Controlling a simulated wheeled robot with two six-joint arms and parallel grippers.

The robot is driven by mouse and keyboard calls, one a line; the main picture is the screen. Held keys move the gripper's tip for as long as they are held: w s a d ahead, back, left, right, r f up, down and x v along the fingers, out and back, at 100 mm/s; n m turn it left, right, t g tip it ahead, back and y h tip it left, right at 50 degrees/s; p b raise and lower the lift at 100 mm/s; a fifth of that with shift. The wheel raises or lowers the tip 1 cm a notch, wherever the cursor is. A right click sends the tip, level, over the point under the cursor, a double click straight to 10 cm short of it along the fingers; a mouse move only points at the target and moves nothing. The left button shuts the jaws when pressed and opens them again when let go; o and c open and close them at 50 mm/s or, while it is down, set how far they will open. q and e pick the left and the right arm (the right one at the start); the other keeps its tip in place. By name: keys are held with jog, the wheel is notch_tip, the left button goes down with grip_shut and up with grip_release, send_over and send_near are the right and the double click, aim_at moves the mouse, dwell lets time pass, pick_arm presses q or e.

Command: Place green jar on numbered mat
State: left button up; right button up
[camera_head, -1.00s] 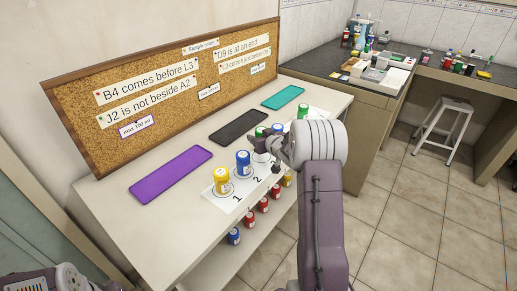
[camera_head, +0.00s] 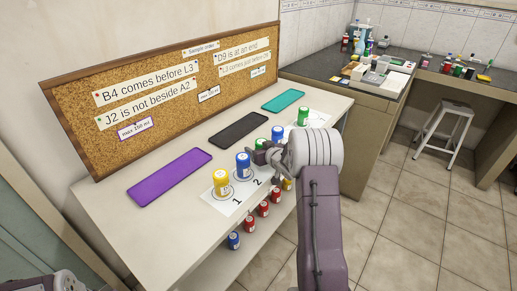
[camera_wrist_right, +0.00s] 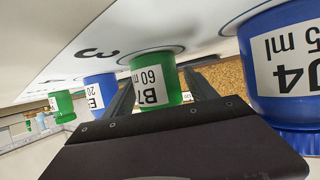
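The green jar (camera_wrist_right: 154,82), labelled B7 with 60, stands between the two dark fingers of my right gripper (camera_wrist_right: 160,80) in the wrist view. The fingers are close against its sides. Its base is at the white mat by the number 3. The numbered mat (camera_head: 228,202) also bears a yellow jar (camera_head: 221,183) at 1, a blue jar (camera_head: 243,165) at 2, another blue jar (camera_head: 277,133) and another green jar (camera_head: 303,116) beyond. My left gripper's fingers are out of view.
A blue jar (camera_wrist_right: 285,60) marked 5 ml stands close beside the held jar; another blue jar (camera_wrist_right: 101,92) is on the other side. Purple (camera_head: 170,177), black (camera_head: 238,129) and teal (camera_head: 283,100) pads lie behind. Red and blue jars stand on the shelf below.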

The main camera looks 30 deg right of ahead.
jog(key=shift+r, duration=0.15)
jog(key=shift+s+r, duration=0.1)
jog(key=shift+r, duration=0.1)
jog(key=p+v, duration=0.2)
jog(key=v, duration=0.9)
jog(key=shift+s, duration=0.4)
